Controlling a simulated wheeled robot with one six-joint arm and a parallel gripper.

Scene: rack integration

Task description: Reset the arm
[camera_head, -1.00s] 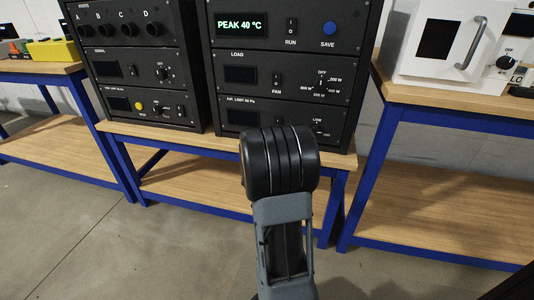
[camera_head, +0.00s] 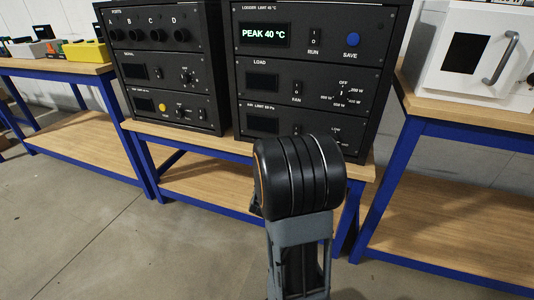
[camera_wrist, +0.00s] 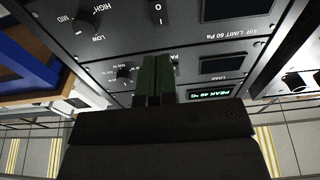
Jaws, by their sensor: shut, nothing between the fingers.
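My gripper (camera_wrist: 156,80) shows in the wrist view with its two dark green fingers together and nothing between them. It points at the front of the right-hand black rack, which appears upside down there; the gap to the panel is hard to judge. In the head view my raised arm stands in front of the racks, and the gripper is hidden.
A left black rack (camera_head: 165,57) stands on the same blue-framed wooden bench (camera_head: 192,180). A white box with a handle (camera_head: 470,50) sits on the right bench (camera_head: 440,115). Small coloured items (camera_head: 85,49) lie on the left bench (camera_head: 50,67). Grey floor (camera_head: 100,230) is open in front.

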